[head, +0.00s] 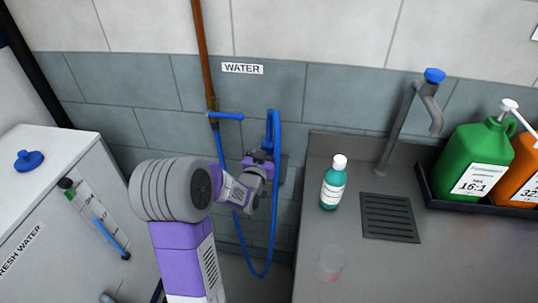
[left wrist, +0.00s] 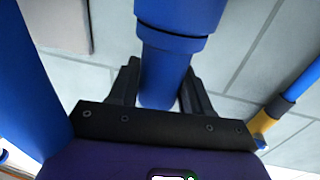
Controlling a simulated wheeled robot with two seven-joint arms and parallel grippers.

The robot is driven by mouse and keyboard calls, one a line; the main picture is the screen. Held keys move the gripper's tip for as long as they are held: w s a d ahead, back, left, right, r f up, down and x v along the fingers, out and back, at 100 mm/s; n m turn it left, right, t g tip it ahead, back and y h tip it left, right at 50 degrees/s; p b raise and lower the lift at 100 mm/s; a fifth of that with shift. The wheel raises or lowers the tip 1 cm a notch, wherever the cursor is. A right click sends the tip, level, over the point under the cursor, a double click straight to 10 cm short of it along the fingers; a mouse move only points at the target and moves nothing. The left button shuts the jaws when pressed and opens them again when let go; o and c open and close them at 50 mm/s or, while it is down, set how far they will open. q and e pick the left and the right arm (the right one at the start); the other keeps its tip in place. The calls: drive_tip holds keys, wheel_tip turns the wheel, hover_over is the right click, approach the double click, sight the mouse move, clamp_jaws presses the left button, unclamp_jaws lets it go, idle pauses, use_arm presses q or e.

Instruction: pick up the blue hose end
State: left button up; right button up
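The blue hose (head: 273,190) runs down from the tap by the wall, hangs in a loop and rises to its thicker blue end (head: 268,129). The hose end hangs upright on the wall. My left gripper (head: 261,158) is at the lower part of this end. In the left wrist view the blue end (left wrist: 165,75) lies between the two dark fingers of my left gripper (left wrist: 163,88), with no gap visible on either side, so they look shut on it. My right gripper is in neither view.
A blue-handled tap (head: 226,116) on a copper pipe is left of the hose end. The grey counter (head: 340,250) at right holds a teal bottle (head: 333,185), a clear cup (head: 330,263) and a faucet (head: 400,125). A white cabinet (head: 60,170) stands at left.

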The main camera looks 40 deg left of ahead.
use_arm(q)
drive_tip(key=c, duration=0.6)
wheel_tip(320, 180, up, 10)
drive_tip(key=p, duration=0.3)
drive_tip(key=shift+r+p, duration=0.15)
drive_tip(key=shift+p, duration=0.25)
wheel_tip(320, 180, up, 4)
drive_tip(key=shift+r+p, duration=0.1)
drive_tip(key=shift+p, duration=1.05)
